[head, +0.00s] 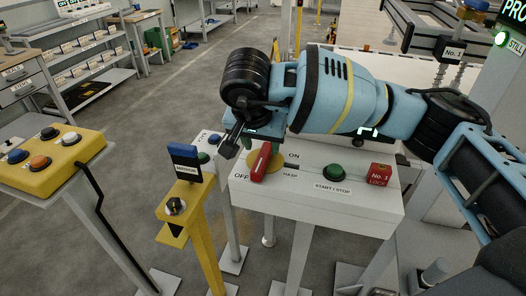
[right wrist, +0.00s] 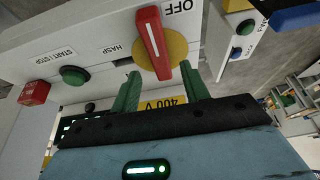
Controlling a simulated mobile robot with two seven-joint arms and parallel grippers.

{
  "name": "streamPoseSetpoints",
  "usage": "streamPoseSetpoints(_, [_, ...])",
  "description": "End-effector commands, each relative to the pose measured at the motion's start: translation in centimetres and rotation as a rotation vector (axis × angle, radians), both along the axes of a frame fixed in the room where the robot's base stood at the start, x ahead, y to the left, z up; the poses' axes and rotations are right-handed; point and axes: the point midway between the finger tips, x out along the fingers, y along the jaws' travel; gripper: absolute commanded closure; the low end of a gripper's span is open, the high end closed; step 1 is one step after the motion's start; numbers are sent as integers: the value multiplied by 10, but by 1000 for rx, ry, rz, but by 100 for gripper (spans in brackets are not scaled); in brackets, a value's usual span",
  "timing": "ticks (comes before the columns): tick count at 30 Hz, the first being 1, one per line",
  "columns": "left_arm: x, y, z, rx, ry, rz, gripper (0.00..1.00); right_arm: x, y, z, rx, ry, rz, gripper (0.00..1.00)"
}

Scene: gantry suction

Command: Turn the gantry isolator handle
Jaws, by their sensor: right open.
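The red isolator handle (head: 261,162) sits on a round yellow plate (head: 274,156) on top of the white control box. It lies toward the OFF label, away from ON. In the right wrist view the handle (right wrist: 152,32) stands across its yellow plate (right wrist: 174,45) beside the OFF label. My right gripper (head: 246,139) is just behind the handle in the head view, partly hidden by its own wrist. In the right wrist view its green fingers (right wrist: 162,80) are open, with the handle's near end between their tips and no visible contact. My left gripper is not in view.
The box (head: 318,204) also carries a green START/STOP button (head: 334,170) and a red No. 1 LOCK block (head: 380,174). A yellow post (head: 204,235) with a blue-topped sign stands close left. A yellow button panel (head: 50,165) stands farther left. Open floor lies behind.

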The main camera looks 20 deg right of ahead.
Motion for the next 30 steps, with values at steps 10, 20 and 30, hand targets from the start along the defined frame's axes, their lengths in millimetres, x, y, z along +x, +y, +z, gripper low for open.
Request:
streamPoseSetpoints(10, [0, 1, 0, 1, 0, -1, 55, 12, -9, -36, 1, 1, -1, 55])
streamPoseSetpoints(20, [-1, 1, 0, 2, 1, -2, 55, 13, -9, -39, 1, -1, -1, 55])
streamPoseSetpoints(30, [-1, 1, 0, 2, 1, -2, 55, 13, -9, -39, 1, -1, -1, 99])
